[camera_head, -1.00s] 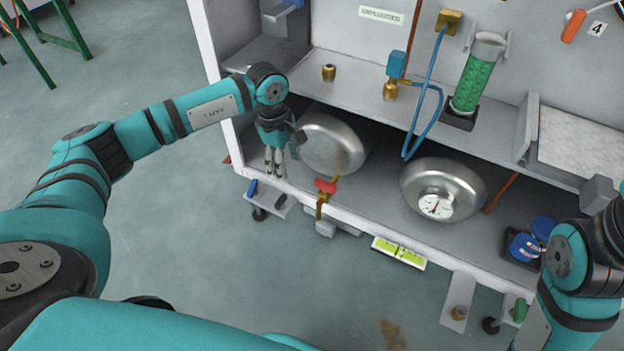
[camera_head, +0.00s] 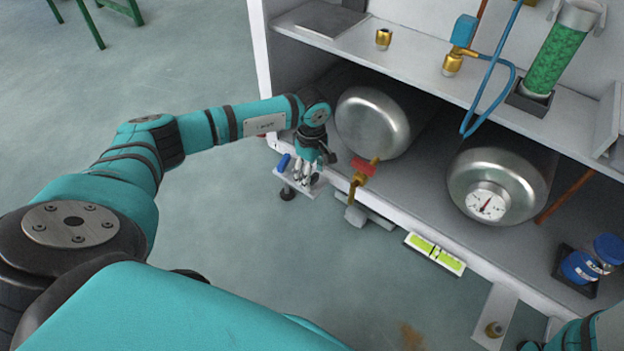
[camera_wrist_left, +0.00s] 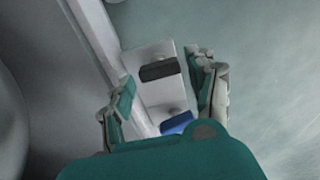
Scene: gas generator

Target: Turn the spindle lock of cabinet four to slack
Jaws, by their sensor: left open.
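A small metal bracket plate (camera_head: 316,187) juts from the cabinet's lower front edge, with a blue piece (camera_head: 284,162) on it and a dark foot below. In the left wrist view the plate (camera_wrist_left: 150,92) carries a black bar (camera_wrist_left: 158,69) and the blue piece (camera_wrist_left: 176,123). I cannot tell which part is the spindle lock; no label for it is readable. My left gripper (camera_head: 304,178) points down over the plate. In the wrist view its fingers (camera_wrist_left: 165,92) are apart, one on each side of the plate, with nothing between their tips visibly gripped. My right gripper is out of view.
The cabinet's lower shelf holds two steel cylinders (camera_head: 372,122), one with a gauge (camera_head: 487,205). A red-handled brass valve (camera_head: 362,168) is close to the right of my left gripper. A green-yellow level (camera_head: 435,253) is on the front edge. Open floor lies left.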

